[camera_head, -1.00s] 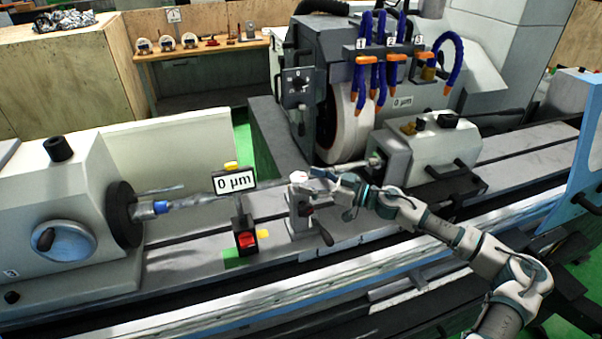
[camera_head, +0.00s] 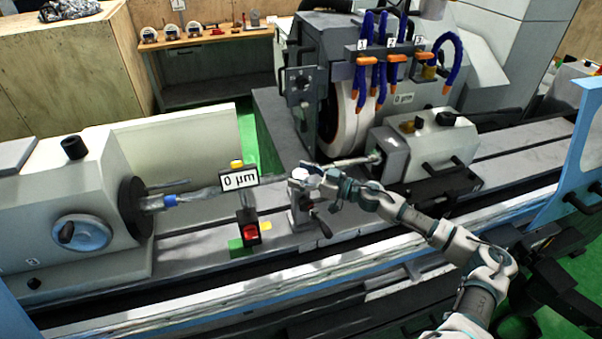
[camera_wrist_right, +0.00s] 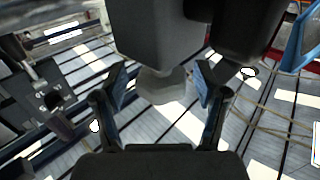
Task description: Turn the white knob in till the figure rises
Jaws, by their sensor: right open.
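The white knob (camera_head: 300,173) sits on top of a small grey stand on the machine bed, in the middle of the head view. A pale round knob also shows in the right wrist view (camera_wrist_right: 160,86), between my fingers. My right gripper (camera_head: 312,175) is at the knob from the right; in the right wrist view its two blue-padded fingers (camera_wrist_right: 164,84) are spread on either side of it, with gaps. A sign (camera_head: 239,180) left of the knob reads 0 µm. My left gripper is not in view.
A long workpiece (camera_head: 205,194) runs from the left headstock behind the sign. A black lever (camera_head: 320,214) hangs on the stand below the knob. A red button (camera_head: 250,234) is under the sign. The grinding wheel (camera_head: 345,125) stands behind, and the tailstock (camera_head: 425,150) is at right.

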